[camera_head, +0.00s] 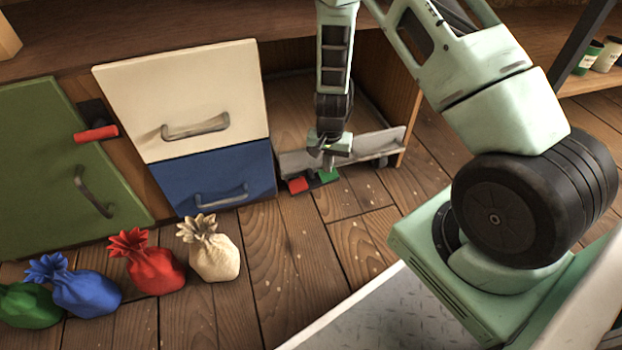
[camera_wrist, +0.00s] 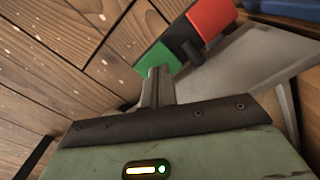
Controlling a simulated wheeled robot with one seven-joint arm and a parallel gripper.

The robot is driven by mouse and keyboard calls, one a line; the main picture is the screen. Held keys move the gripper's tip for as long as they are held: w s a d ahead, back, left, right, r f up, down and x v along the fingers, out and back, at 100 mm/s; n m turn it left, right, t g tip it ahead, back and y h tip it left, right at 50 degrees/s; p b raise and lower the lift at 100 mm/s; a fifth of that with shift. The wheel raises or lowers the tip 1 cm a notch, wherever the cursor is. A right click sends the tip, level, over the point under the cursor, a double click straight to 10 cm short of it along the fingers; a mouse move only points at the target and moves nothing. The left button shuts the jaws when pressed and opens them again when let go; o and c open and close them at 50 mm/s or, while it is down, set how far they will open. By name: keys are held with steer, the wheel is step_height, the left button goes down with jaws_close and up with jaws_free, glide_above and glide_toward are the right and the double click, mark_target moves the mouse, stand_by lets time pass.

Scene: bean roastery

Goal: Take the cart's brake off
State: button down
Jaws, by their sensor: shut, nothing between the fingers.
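The cart (camera_head: 365,148) is low and grey and stands in the open bay under the counter, its front lip facing out. At its lower front is the brake pedal, with a red end (camera_head: 298,185) on the left, a green end (camera_head: 328,176) on the right and a dark middle. My gripper (camera_head: 328,160) points down just above the green end, fingers shut and empty. In the wrist view, the closed fingertips (camera_wrist: 158,75) reach the near edge of the green end (camera_wrist: 157,58); I cannot tell whether they touch. The red end (camera_wrist: 212,18) lies farther off.
A cream drawer (camera_head: 190,95) and a blue drawer (camera_head: 215,180) stand left of the bay. A green door (camera_head: 60,150) and a red-ended lever (camera_head: 97,134) are farther left. Several tied sacks, including a cream one (camera_head: 212,255), sit on the floor. The floor before the cart is clear.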

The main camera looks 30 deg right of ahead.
steer(key=shift+f+b, duration=0.55)
steer(key=shift+f, duration=0.5)
stand_by(0.4)
step_height(320, 180, up, 7)
steer(key=p, duration=0.7)
steer(key=shift+r, duration=0.15)
stand_by(0.5)
